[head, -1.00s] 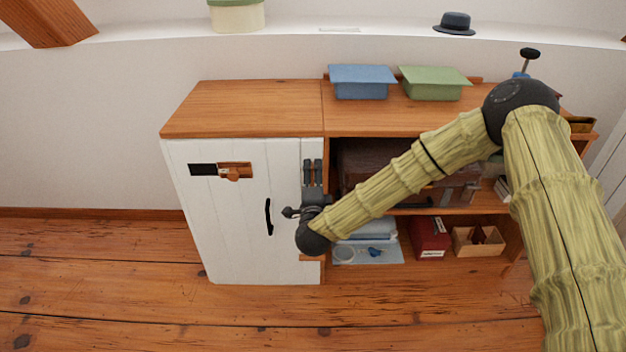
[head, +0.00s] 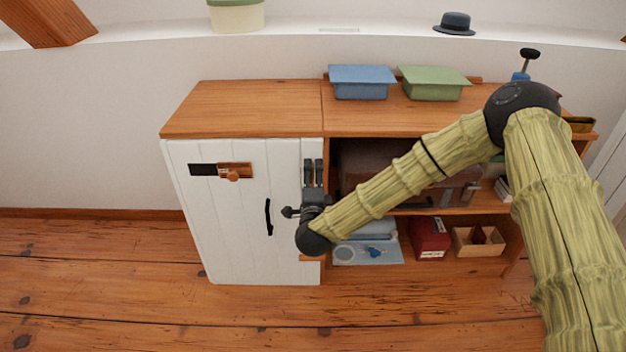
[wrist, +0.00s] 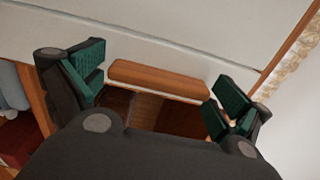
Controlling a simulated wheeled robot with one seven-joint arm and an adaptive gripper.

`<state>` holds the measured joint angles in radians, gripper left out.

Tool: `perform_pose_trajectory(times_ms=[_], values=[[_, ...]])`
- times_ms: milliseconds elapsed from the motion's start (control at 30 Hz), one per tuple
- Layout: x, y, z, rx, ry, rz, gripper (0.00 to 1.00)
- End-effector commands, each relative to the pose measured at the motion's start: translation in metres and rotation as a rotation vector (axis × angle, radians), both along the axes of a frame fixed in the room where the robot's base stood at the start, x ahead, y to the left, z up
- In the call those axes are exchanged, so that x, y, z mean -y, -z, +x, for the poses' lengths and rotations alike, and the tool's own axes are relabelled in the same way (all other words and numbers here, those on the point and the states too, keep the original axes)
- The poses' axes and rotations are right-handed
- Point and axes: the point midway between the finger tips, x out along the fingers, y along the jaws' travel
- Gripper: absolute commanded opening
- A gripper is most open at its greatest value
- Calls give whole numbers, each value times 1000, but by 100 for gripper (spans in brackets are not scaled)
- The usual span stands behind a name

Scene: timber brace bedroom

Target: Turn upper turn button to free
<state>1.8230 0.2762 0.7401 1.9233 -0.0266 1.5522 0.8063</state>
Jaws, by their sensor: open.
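A white cabinet door (head: 228,235) fills the left half of the wooden cabinet. In the wrist view a plain wooden bar (wrist: 158,80), which looks like the upper turn button, lies against white boards between my fingers. In the head view my gripper hides that spot. My gripper (head: 313,168) is at the door's right edge, with its fingers pointing up. In the wrist view my gripper (wrist: 155,88) is open, one green-padded finger at each end of the bar, with no clear contact. A second small wooden piece (head: 311,258) shows low at the door's right edge.
The door bears a black handle (head: 268,217) and a wooden slide with a knob (head: 235,171) beside a dark plate (head: 203,169). Open shelves to the right hold a red box (head: 430,238) and a wooden box (head: 478,241). Blue (head: 362,82) and green (head: 433,84) bins stand on top.

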Motion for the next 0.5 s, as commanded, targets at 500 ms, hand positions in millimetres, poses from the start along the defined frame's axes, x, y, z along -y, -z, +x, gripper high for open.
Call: perform_pose_trajectory(times_ms=[500], values=[[0, 1, -59, -3, -2, 0, 100]])
